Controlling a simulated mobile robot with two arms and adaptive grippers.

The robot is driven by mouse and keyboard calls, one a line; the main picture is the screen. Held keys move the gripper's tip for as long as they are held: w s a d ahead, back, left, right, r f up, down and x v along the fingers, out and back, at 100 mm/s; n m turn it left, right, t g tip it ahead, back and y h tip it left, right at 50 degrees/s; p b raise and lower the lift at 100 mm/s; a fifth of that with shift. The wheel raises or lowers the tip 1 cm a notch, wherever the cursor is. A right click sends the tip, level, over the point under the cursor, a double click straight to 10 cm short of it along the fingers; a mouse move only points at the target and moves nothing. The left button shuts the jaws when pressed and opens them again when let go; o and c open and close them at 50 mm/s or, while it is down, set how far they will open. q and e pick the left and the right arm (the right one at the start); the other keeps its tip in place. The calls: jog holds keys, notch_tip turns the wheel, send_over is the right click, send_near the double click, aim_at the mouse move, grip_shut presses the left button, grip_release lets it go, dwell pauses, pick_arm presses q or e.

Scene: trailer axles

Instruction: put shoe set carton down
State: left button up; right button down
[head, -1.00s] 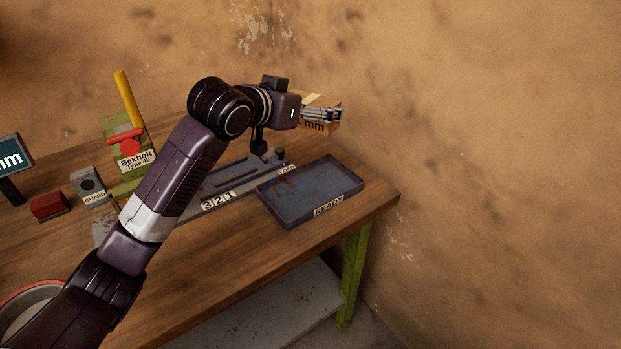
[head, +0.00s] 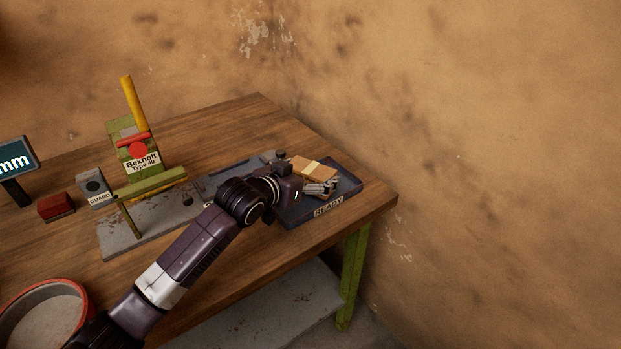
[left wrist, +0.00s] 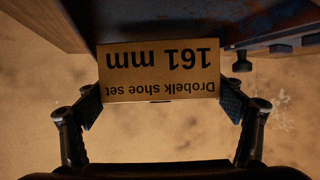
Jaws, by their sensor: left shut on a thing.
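The shoe set carton (head: 304,166) is a small brown box with a pale tape strip. In the left wrist view the carton (left wrist: 160,72) shows "Drobelk shoe set 161 mm" upside down between the finger pads. My left gripper (head: 322,187) is shut on it, at the blue tray marked READY (head: 352,183). The carton is over or in the tray; I cannot tell whether it touches the floor of the tray. The arm and gripper hide the tray's left part. My right gripper is not in view.
A green press (head: 142,160) with a yellow lever stands left on the wooden table (head: 226,260). A grey GUARD box (head: 95,187), a red block (head: 56,206) and a display (head: 17,163) are farther left. A red-rimmed round container (head: 45,312) is at lower left. The wall is behind.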

pick_arm(q)
jog(key=shift+f, duration=0.9)
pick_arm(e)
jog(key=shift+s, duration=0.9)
pick_arm(q)
jog(key=o, duration=1.6)
jog(key=shift+f, duration=0.2)
jog(key=shift+s, duration=0.1)
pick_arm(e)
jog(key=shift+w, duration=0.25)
pick_arm(q)
jog(key=shift+r, duration=0.1)
